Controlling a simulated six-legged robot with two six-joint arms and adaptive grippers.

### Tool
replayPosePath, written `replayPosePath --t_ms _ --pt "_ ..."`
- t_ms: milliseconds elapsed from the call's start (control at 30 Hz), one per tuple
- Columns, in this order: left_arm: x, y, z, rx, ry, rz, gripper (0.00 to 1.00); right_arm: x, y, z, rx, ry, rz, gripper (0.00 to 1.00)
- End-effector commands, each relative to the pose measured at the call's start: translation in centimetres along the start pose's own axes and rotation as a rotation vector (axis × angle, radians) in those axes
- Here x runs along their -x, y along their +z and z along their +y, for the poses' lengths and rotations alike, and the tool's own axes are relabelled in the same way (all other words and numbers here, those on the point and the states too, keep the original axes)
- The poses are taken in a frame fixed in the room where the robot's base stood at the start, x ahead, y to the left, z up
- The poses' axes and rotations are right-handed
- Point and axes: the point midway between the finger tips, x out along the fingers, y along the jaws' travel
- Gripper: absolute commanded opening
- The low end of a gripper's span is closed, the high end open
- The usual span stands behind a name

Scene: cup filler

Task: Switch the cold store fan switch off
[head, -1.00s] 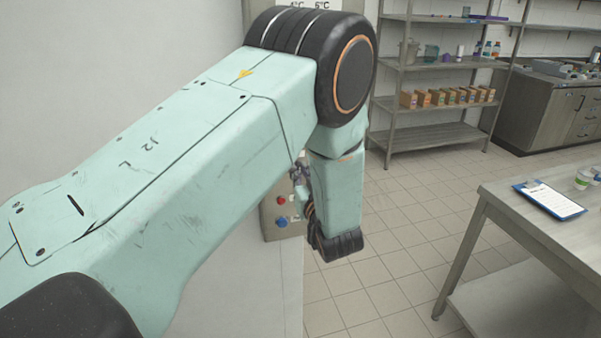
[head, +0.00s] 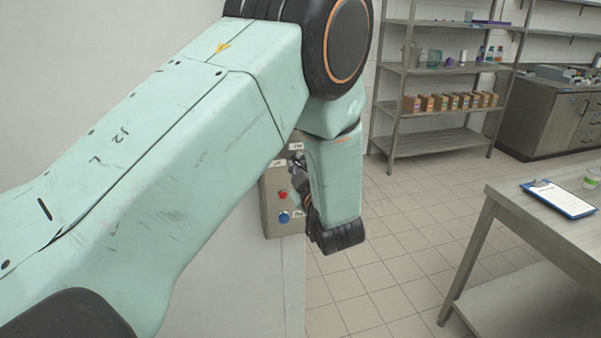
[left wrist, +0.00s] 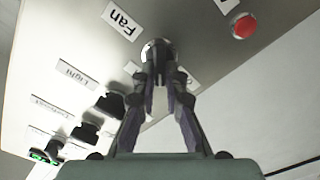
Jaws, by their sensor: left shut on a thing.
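The control box (head: 270,214) is a grey metal panel on the left white wall, partly hidden behind my left arm in the head view. In the left wrist view, the panel face (left wrist: 190,25) fills the upper part, with a white "Fan" label (left wrist: 122,19). My left gripper (left wrist: 160,62) is shut on the fan switch (left wrist: 148,48), whose silver collar shows beside the fingertips. The fingers cover most of the switch, so its setting cannot be told. In the head view the gripper is small and dark at the box. My right gripper is not in view.
Black switches, one near the "Light" label (left wrist: 77,73), and green lit parts (left wrist: 45,153) line the panel. A red button (left wrist: 243,25) sits across from them. A table with a clipboard (head: 558,198) stands right, shelves (head: 432,137) behind. Tiled floor between is clear.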

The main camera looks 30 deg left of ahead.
Motion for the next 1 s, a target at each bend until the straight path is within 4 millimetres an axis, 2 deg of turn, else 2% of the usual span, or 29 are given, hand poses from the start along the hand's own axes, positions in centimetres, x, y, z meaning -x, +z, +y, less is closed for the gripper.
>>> replayPosePath --t_ms 33,600,1000 --pt "0.0 0.2 -0.3 0.047 0.0 0.0 0.0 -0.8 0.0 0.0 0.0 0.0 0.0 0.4" --pt "0.0 0.4 -0.8 0.561 0.002 0.0 0.0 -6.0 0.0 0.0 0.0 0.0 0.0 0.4" --pt "0.0 0.5 -0.9 0.767 0.001 0.0 0.0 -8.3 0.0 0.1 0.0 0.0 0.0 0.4"
